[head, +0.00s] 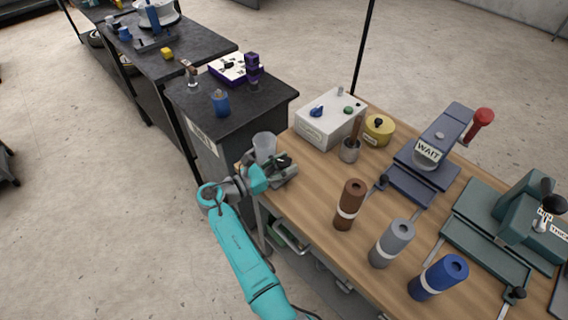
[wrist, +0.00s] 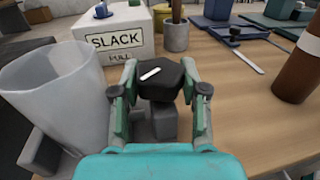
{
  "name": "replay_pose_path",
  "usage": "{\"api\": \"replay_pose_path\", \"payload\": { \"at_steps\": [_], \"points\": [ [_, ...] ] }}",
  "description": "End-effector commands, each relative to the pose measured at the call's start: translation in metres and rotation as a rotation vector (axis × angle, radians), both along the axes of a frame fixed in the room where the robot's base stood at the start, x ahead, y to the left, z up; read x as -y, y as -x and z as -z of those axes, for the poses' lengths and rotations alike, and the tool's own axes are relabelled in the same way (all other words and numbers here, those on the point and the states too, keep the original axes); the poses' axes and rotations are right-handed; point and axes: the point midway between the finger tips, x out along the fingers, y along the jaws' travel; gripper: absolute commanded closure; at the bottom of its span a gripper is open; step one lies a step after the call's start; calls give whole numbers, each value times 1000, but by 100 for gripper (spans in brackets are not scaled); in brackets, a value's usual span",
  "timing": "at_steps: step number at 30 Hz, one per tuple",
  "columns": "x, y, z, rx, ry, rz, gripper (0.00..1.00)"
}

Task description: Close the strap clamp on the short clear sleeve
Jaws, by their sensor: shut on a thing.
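The short clear sleeve (head: 264,144) stands upright at the near left corner of the wooden bench; it fills the left of the wrist view (wrist: 55,95). Just right of it is a grey clamp block (wrist: 163,122) with a black knob (wrist: 160,72) on top, marked by a white bar. My gripper (wrist: 158,90) is shut on the black knob, one finger on each side. In the head view my gripper (head: 268,174) reaches the bench corner from the left. I cannot make out the strap around the sleeve.
A white box (head: 330,118) labelled SLACK PULL stands behind the clamp, with a grey cup (head: 349,152) and yellow pot (head: 379,128) beside it. Brown (head: 349,205), grey (head: 392,244) and blue (head: 438,278) cylinders stand to the right. Bare wood lies between clamp and brown cylinder.

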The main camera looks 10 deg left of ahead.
Motion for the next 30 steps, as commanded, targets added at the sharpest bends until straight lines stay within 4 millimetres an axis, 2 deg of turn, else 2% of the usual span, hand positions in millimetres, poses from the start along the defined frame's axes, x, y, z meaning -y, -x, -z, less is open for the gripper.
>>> {"api": "replay_pose_path", "payload": {
  "at_steps": [13, 14, 15, 17, 30],
  "points": [
    [0, 0, 1, -3, 0, 9, 91],
    [0, 0, 2, -3, 0, 9, 54],
    [0, 0, 2, -3, 0, 9, 44],
    [0, 0, 1, -3, 0, 9, 30],
    [0, 0, 0, -1, -1, 2, 30]
  ]
}}
